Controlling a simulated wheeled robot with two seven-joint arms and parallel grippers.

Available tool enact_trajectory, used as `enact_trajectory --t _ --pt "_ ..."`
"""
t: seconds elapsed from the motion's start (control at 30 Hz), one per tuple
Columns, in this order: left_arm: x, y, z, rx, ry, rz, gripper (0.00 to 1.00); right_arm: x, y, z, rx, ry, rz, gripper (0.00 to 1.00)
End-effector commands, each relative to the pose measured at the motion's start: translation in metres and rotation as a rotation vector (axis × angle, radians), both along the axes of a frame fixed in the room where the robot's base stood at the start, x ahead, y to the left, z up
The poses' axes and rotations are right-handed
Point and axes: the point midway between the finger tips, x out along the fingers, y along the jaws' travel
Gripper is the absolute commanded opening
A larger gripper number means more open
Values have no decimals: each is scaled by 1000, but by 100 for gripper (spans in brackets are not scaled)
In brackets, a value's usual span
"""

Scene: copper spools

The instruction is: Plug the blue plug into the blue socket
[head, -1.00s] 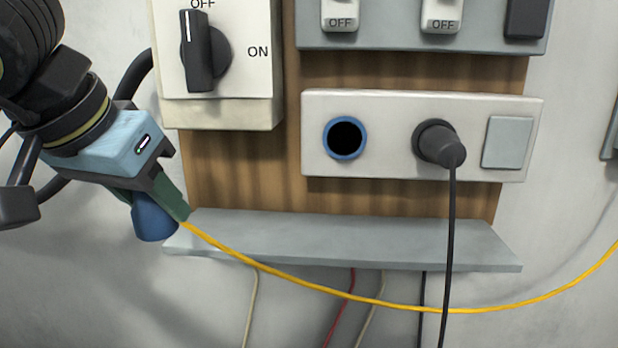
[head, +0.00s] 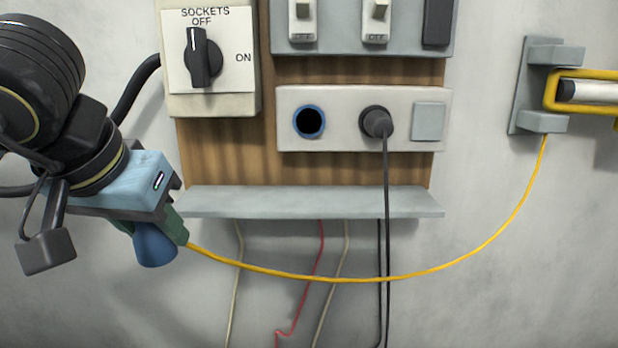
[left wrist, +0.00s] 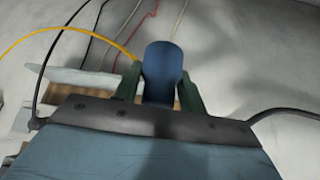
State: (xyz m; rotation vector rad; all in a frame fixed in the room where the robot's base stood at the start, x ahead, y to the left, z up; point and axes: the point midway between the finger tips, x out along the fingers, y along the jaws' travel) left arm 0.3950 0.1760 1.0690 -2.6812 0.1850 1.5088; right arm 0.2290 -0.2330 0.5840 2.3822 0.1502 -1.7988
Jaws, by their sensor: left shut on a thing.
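The blue plug (head: 154,246) is held by my left gripper (head: 160,232), at the lower left of the head view, left of and below the grey shelf. In the left wrist view the blue plug (left wrist: 163,72) sits between the two green fingers (left wrist: 160,95). A yellow cable (head: 300,276) runs from the held plug to the right. The blue socket (head: 309,122) is a blue ring around a dark hole, empty, at the left of the white socket strip (head: 345,105). The plug is apart from it. My right gripper is not in view.
A black plug (head: 376,122) with a dark cord sits in the strip's other socket. The grey shelf (head: 310,202) juts out below the strip. A rotary switch (head: 203,57) points to OFF. A wall bracket (head: 545,90) holds a yellow-framed thing at right.

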Motion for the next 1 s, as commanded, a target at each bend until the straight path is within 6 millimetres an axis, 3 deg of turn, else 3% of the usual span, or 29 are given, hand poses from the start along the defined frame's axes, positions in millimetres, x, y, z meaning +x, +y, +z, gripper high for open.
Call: enact_trajectory --t 0.17,0.3,0.5,0.7,1.0 --pt "18 -30 -43 5 16 49 21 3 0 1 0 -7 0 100" --pt "29 -59 -89 11 14 89 21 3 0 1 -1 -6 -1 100" --pt "32 -95 -146 11 -9 125 21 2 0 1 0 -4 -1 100" --pt "32 -107 -166 5 -22 135 21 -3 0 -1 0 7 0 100" --pt "32 -107 -165 5 -23 135 21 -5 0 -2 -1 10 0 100"
